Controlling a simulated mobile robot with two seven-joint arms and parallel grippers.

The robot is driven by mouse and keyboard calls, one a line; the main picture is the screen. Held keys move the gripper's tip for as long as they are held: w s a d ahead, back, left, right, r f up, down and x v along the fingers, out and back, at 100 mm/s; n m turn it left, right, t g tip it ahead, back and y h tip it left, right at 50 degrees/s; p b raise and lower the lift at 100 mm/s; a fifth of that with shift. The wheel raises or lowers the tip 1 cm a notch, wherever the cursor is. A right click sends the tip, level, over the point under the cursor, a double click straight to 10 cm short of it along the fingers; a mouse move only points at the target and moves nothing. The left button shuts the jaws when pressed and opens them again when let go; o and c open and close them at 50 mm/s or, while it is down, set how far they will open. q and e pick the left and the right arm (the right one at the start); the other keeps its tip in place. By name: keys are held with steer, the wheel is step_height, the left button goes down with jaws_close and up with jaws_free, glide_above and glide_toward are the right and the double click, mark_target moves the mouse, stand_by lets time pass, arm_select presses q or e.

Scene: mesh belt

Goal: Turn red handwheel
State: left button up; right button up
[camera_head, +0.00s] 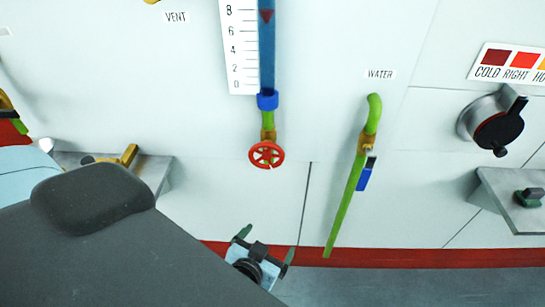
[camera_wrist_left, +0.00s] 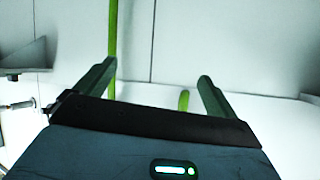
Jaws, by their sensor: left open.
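The red handwheel (camera_head: 266,154) is a small spoked wheel under the blue gauge tube (camera_head: 267,60) on the white wall in the head view. A yellow fitting on a green pipe joins it to the tube. My left gripper (camera_head: 263,247) is below the handwheel, near the red stripe, apart from it. Its two fingers are spread and nothing is between them. In the left wrist view the open fingers (camera_wrist_left: 155,85) face the white wall and a green pipe (camera_wrist_left: 112,50); I cannot see the handwheel there. My right gripper is not in view.
Right of the handwheel a green water pipe (camera_head: 343,210) with a blue lever (camera_head: 366,174) stands out. A black knob (camera_head: 498,128) and a grey shelf (camera_head: 515,205) are at the right. Another shelf (camera_head: 150,170) is at the left. The wall around the wheel is clear.

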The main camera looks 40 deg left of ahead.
arm_select(q)
steer(key=w+a+r+n+t+y+b, duration=0.1)
steer(key=w+a+r+n+t+y, duration=0.2)
steer(key=r, duration=0.5)
steer(key=n+y+b, duration=0.1)
steer(key=n+y, duration=0.3)
steer(key=n, duration=0.1)
glide_toward(266, 158)
steer(key=x, duration=0.3)
steer(key=shift+m, duration=0.3)
steer(key=x, duration=0.3)
steer(key=p+x, duration=0.1)
steer(key=x, duration=0.2)
steer(key=shift+w+a+r+p, duration=0.1)
steer(key=shift+w+r+p, duration=0.15)
steer(key=shift+p, duration=0.05)
steer(key=shift+w+a+f, duration=0.15)
steer(key=shift+w+a, duration=0.2)
steer(key=shift+w, duration=0.2)
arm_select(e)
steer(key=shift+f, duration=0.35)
arm_select(q)
steer(key=shift+c, duration=0.4)
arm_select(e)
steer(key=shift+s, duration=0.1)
arm_select(q)
steer(key=c, duration=0.7)
steer(key=shift+c, duration=1)
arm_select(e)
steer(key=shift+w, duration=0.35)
